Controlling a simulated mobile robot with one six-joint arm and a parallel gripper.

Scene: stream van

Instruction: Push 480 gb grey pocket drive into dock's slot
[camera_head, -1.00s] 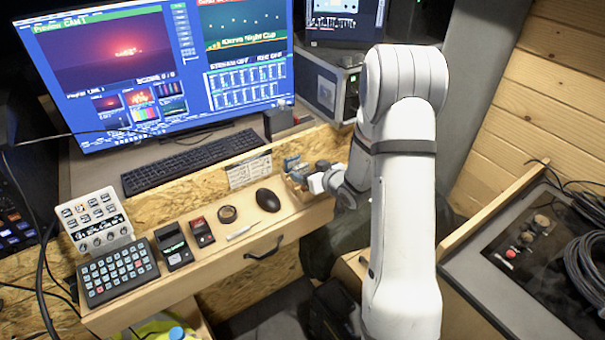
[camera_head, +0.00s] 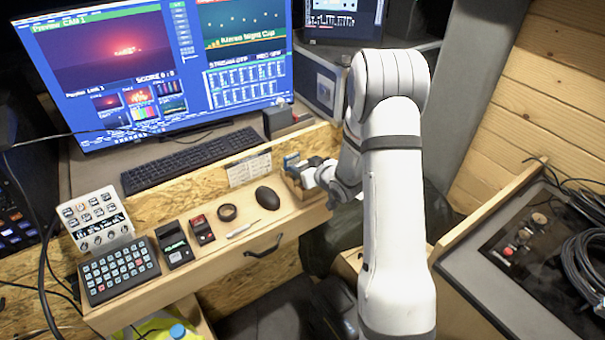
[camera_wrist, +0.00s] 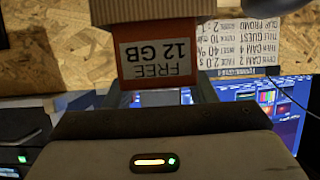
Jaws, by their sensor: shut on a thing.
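My gripper (camera_head: 312,176) is at the right end of the wooden ledge, over a small wooden tray (camera_head: 292,188). In the wrist view its two fingers (camera_wrist: 158,92) close on the sides of an orange block (camera_wrist: 128,70) with a white label reading "FREE 12 GB", upside down in the picture. A brown part covers the block's top end there. I cannot make out a grey 480 GB drive or the dock's slot in either view.
Left of the tray on the ledge are a black mouse (camera_head: 267,197), a roll of tape (camera_head: 227,212), a pen (camera_head: 243,230), two small dark devices (camera_head: 174,245) and a button pad (camera_head: 118,270). A keyboard (camera_head: 190,160) and monitor (camera_head: 160,70) stand behind.

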